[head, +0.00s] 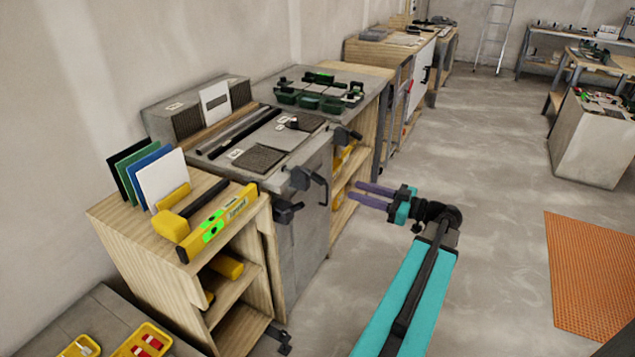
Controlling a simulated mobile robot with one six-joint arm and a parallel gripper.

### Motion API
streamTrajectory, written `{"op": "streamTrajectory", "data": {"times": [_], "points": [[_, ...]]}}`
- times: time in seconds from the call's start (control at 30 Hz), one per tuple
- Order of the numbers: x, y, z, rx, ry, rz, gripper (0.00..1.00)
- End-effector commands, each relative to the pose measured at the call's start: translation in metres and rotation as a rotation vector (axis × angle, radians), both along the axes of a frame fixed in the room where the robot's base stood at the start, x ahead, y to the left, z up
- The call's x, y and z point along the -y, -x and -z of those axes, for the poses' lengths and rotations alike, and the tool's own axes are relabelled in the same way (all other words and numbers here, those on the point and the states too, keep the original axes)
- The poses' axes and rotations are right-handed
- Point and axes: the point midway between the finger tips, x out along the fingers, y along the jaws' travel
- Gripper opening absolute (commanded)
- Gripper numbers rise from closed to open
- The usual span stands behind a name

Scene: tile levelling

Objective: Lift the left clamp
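The left clamp (300,180) is dark grey and sits on the front edge of the grey-topped bench (308,150), its lower part hanging against the bench's front face. A second dark clamp (344,134) sits farther along the same edge, to the right. My gripper (355,192) has two purple fingers pointing left, with a gap between them. It is open and empty, out in front of the bench, to the right of the left clamp and apart from it.
A wooden shelf unit (150,237) with a yellow level (217,222) on top stands left of the bench. Dark tiles (259,158) and green tools (310,102) lie on the worktops. The concrete floor (490,170) right of my arm is open, with an orange mat (592,270) farther right.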

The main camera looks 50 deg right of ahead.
Motion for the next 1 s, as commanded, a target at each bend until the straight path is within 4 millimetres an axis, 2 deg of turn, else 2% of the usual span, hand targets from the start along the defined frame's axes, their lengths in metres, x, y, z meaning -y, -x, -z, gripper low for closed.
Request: {"op": "streamTrajectory", "data": {"times": [0.17, 0.37, 1.0], "points": [[-0.002, -0.009, 0.000, 0.000, -0.001, 0.000, 0.34], [-0.008, -0.029, -0.001, -0.001, -0.001, -0.001, 0.34], [-0.027, -0.107, -0.001, -0.001, -0.001, -0.002, 0.34]]}}
